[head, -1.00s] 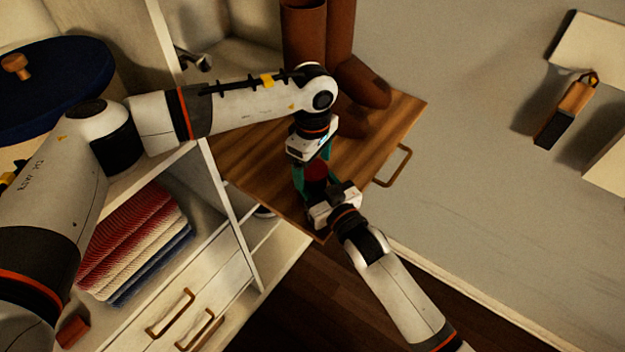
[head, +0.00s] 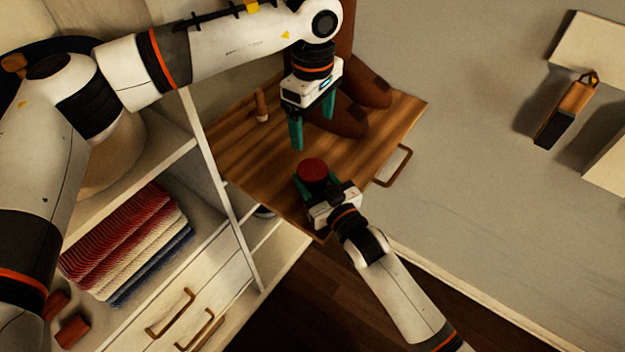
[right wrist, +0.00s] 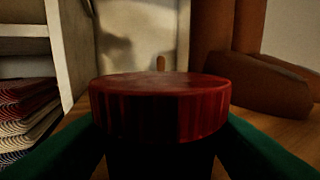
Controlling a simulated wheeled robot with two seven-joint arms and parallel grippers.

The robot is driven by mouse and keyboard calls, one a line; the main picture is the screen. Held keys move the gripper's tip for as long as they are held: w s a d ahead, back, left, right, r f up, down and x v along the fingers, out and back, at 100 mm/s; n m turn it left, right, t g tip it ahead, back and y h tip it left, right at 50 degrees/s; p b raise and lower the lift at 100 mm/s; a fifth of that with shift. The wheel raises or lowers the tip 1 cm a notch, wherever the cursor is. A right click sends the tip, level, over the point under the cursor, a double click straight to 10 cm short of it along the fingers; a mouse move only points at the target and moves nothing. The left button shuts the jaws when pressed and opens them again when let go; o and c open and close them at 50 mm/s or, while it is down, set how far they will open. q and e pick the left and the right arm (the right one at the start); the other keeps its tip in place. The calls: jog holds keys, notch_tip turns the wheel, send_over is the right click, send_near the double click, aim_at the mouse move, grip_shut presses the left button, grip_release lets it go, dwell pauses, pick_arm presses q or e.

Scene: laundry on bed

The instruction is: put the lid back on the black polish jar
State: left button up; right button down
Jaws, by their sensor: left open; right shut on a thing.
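The red lid (head: 312,168) sits level on top of the black jar; the right wrist view shows the lid (right wrist: 160,108) from the side with the dark jar body (right wrist: 160,160) under it. No gap shows between them, but I cannot tell how tightly the lid sits. My right gripper (head: 316,184) is shut on the jar, its green fingers on either side below the lid. My left gripper (head: 312,122) is open and empty, above and behind the lid, apart from it. The jar's body is mostly hidden in the head view.
The jar is over the near part of a wooden board (head: 250,160) with a handle (head: 397,166). Brown boots (head: 345,115) stand behind, close to my left gripper. A small wooden peg-like object (head: 262,105) stands at the board's left. Folded cloths (head: 130,245) lie on a lower shelf.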

jog(key=c, duration=0.5)
grip_release()
jog(key=b+v, duration=0.2)
jog(key=v, duration=1)
jog(key=shift+f, duration=0.1)
